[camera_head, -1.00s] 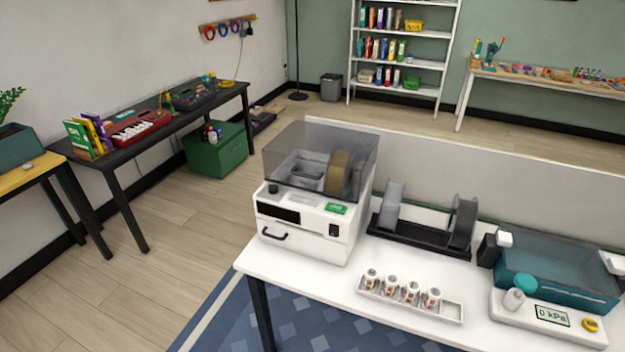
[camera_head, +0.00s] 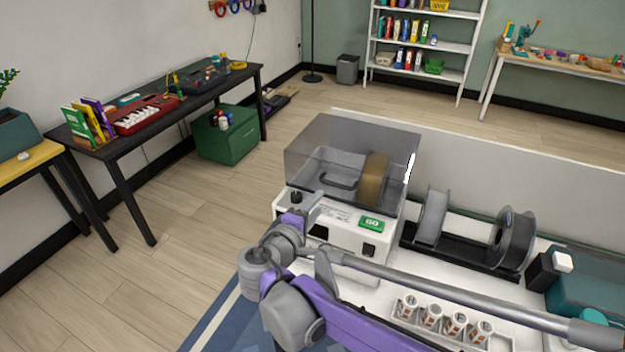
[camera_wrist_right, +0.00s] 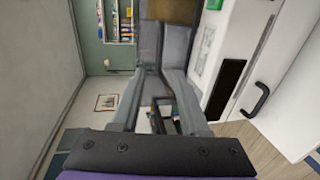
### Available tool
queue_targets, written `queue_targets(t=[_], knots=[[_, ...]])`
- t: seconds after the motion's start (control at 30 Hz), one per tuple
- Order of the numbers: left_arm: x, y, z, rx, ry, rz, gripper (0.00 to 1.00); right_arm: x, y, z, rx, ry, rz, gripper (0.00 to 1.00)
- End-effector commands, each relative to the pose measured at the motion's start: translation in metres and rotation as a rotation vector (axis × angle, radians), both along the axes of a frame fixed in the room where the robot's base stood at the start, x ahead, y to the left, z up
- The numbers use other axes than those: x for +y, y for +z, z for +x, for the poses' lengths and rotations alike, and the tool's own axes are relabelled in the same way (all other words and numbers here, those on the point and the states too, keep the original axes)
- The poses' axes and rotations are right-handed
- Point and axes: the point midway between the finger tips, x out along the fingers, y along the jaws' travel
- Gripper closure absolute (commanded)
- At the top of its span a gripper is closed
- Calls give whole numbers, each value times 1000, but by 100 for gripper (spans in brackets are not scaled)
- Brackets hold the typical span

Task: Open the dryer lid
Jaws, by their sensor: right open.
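The dryer (camera_head: 342,228) is a white box with a smoky see-through lid (camera_head: 308,160), which is down. A tan spool (camera_head: 372,178) shows through the lid. A dark curved bar (camera_head: 338,184) shows at the lid, on it or inside; I cannot tell which. My right gripper (camera_head: 312,203) is in front of the dryer's left front, near the lid's lower edge, and hides part of the front panel. In the right wrist view the gripper (camera_wrist_right: 160,80) is open and empty, with the dryer's front and black handle (camera_wrist_right: 262,100) to the right. My left gripper is out of view.
A dark holder with grey spools (camera_head: 432,217) stands right of the dryer. A tray of small white cylinders (camera_head: 455,325) lies in front, close to my right arm. A teal box (camera_head: 585,282) is at the right. A low partition (camera_head: 480,165) runs behind the table.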

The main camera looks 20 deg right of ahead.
Motion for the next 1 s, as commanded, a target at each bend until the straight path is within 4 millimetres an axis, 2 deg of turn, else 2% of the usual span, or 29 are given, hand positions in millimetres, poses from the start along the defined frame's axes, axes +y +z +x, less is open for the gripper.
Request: queue_targets(t=[0.6,1.0], knots=[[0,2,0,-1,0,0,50,-72,-19,60,-1,-3,-3,55],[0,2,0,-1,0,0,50,-80,-22,67,-1,0,-2,55]])
